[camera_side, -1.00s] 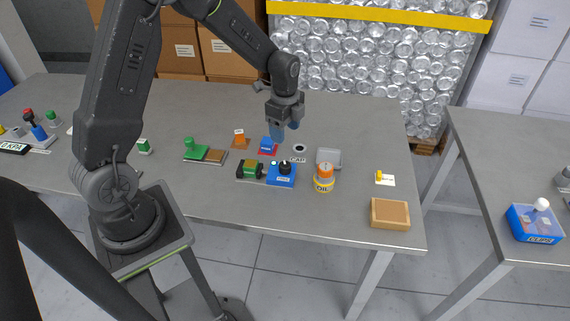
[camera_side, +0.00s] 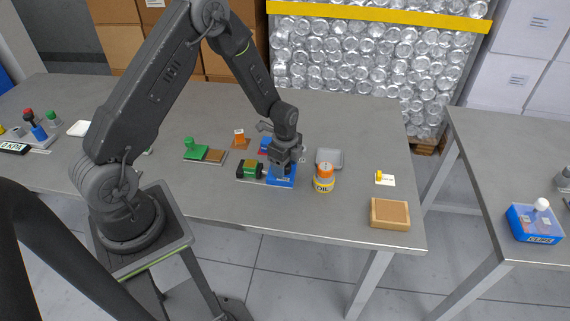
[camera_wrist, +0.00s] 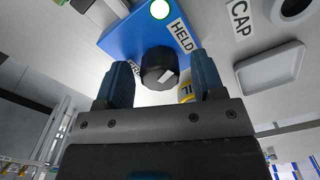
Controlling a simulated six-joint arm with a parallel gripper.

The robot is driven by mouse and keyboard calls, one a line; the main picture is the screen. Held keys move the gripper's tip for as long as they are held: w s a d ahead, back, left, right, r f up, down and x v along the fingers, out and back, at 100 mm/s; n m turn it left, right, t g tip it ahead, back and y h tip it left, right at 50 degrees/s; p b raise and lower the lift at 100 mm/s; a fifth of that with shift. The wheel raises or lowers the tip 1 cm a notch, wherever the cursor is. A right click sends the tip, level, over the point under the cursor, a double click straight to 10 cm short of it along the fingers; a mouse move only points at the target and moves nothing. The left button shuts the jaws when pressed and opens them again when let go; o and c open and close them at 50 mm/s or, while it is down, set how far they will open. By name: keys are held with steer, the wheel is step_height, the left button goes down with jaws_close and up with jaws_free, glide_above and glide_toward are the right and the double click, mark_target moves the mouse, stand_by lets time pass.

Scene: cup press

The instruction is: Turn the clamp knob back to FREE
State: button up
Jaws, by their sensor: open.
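The clamp knob (camera_wrist: 159,68) is black with a white pointer mark, on top of a blue box (camera_wrist: 135,32). In the wrist view the pointer is turned toward the right side of the box, where a HELD label (camera_wrist: 181,36) shows; another label is mostly hidden behind my left finger. A round green-white light (camera_wrist: 159,9) glows on the box. My gripper (camera_wrist: 160,82) is open, one blue finger on each side of the knob, with visible gaps. In the side view my gripper (camera_side: 284,166) is down over the blue box (camera_side: 281,182) and hides the knob.
A green block (camera_side: 250,169) sits between black jaws left of the box. An orange-capped OIL bottle (camera_side: 324,178) stands close on the right. A grey tray (camera_side: 329,158) lies behind it; it also shows in the wrist view (camera_wrist: 270,66). A wooden box (camera_side: 390,213) stands front right.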

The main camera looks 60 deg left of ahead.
steer(key=shift+c, duration=0.4)
steer(key=c, duration=0.9)
steer(key=shift+o, duration=0.2)
